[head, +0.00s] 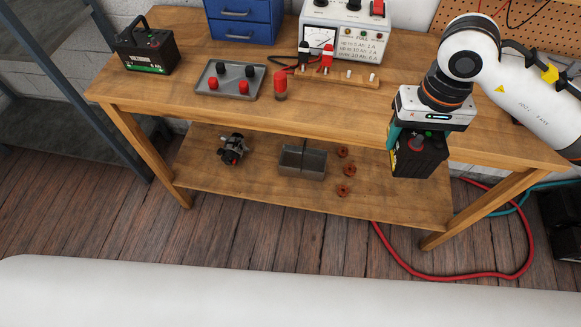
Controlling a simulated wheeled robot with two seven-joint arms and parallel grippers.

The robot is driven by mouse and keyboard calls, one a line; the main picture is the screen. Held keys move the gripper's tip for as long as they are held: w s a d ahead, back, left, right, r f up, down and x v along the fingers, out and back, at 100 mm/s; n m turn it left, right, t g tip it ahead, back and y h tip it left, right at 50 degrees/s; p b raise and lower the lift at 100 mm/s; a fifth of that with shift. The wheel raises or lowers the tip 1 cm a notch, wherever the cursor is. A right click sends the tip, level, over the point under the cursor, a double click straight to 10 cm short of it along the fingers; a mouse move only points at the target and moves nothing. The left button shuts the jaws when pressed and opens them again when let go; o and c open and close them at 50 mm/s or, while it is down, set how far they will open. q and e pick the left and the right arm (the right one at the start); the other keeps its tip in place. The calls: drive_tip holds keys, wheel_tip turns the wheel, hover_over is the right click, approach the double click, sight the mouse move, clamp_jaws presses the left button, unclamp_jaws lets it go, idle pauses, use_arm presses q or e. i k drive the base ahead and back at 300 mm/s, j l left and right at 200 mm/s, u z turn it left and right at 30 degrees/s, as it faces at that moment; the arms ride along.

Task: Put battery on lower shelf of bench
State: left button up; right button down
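A dark battery with a red terminal (419,158) is held in my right gripper (420,132), whose fingers close on its upper part. It hangs in front of the bench's front edge at the right, and in the head view it overlaps the right part of the lower shelf (390,207). It looks clear of the shelf, though its exact height is hard to judge. A second black battery with a handle and green label (146,52) stands on the bench top (150,88) at the left. My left gripper is not in view.
The lower shelf carries a small metal part (233,149), a grey divided bin (302,162) and several copper-coloured pieces (345,171). The shelf's right part looks bare. On top are a tray (230,92), a meter (343,38) and blue drawers (240,20). A red hose (440,275) lies on the floor.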

sight(404, 190)
drive_tip(key=l+u, duration=0.1)
drive_tip(key=u, duration=0.8)
drive_tip(key=l+u, duration=0.15)
drive_tip(key=u, duration=0.3)
drive_tip(key=k+l, duration=0.3)
drive_tip(key=l, duration=0.25)
drive_tip(key=k+l, duration=0.25)
drive_tip(key=l, duration=0.35)
drive_tip(key=k+l, duration=0.3)
drive_tip(key=l, duration=0.25)
drive_tip(key=k+l, duration=0.25)
drive_tip(key=l, duration=0.3)
drive_tip(key=k+l, duration=0.3)
drive_tip(key=l, duration=0.25)
drive_tip(key=k+l, duration=0.25)
drive_tip(key=l, duration=0.35)
drive_tip(key=k+l, duration=0.3)
drive_tip(key=l, duration=0.25)
drive_tip(key=k+l+u, duration=0.1)
drive_tip(key=k+l, duration=0.15)
drive_tip(key=l, duration=0.3)
